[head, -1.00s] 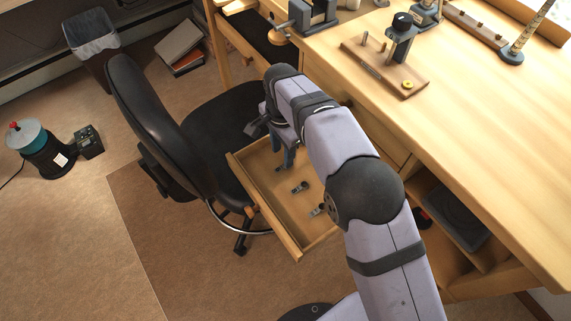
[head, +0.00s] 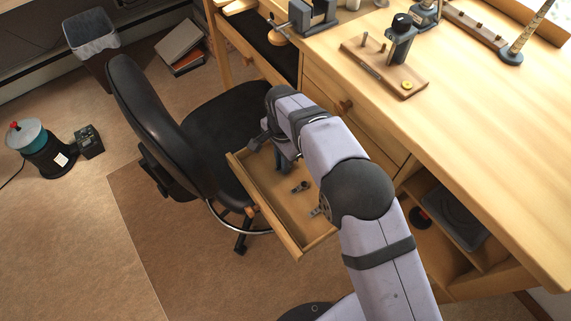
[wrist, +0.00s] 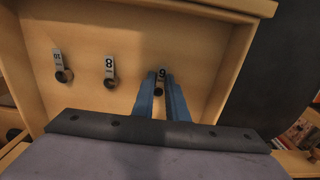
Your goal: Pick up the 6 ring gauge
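The 6 ring gauge (wrist: 161,75), a small metal tag with a dark ring, lies in the open wooden drawer (head: 262,198). Its number reads upside down in the wrist view. My gripper (wrist: 162,82) has two blue fingers, one on each side of this gauge, with a gap between them. Whether they touch it is unclear. In the head view my gripper (head: 283,165) reaches down into the far end of the drawer, and the gauge there is hidden behind it.
The 8 ring gauge (wrist: 109,70) and 10 ring gauge (wrist: 61,66) lie in the same drawer, left of the 6 in the wrist view. Drawer walls surround my fingers. A black chair (head: 165,130) stands close to the drawer, and the workbench (head: 480,130) is at the right.

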